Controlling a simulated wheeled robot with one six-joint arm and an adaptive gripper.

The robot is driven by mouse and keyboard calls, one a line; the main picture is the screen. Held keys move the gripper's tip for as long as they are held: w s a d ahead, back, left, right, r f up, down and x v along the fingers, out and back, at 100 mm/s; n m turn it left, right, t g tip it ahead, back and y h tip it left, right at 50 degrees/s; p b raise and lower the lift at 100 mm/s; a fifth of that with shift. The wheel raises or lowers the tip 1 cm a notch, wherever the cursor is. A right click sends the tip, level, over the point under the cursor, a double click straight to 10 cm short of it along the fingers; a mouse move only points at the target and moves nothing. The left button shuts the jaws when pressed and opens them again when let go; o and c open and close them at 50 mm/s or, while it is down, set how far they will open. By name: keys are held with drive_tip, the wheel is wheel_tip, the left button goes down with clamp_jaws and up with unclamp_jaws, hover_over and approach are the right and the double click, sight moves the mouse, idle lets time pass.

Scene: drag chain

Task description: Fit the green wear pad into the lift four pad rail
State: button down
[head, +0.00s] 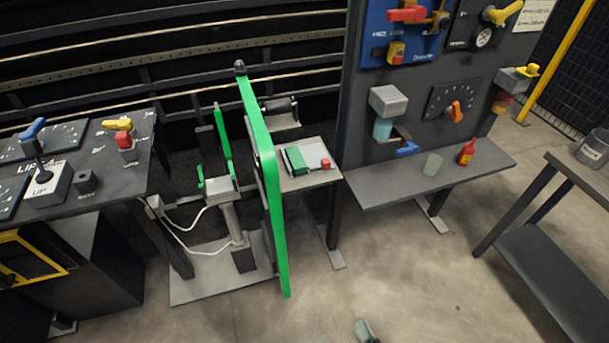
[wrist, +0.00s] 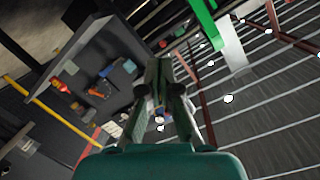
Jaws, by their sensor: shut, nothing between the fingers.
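A green block that looks like the wear pad (head: 297,160) lies on a small grey shelf (head: 312,180) beside the tall green frame, in the head view. The lift (head: 228,215) stands left of that frame, with a thin upright green strip (head: 223,145) above it. I cannot make out for certain which part is the lift four pad rail. My gripper (head: 363,326) shows at the bottom edge of the head view, low over the floor and well away from the shelf. In the wrist view my gripper (wrist: 158,68) has its fingers together, with nothing held.
The tall green frame (head: 265,150) stands between lift and shelf. A red item (head: 326,163) is next to the pad. A control console (head: 75,170) is at left. Floor in front is clear.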

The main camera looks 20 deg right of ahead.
drive_tip(key=w+r+m+t, duration=0.1)
drive_tip(key=w+m, duration=0.4)
drive_tip(key=w, duration=0.8)
drive_tip(key=m, duration=0.6)
approach(301, 169)
drive_tip(key=shift+t, duration=0.4)
drive_tip(key=w, duration=0.7)
drive_tip(key=shift+w+f, duration=0.15)
drive_tip(key=shift+f, duration=0.25)
drive_tip(key=shift+w, duration=0.95)
drive_tip(key=shift+s+d, duration=0.1)
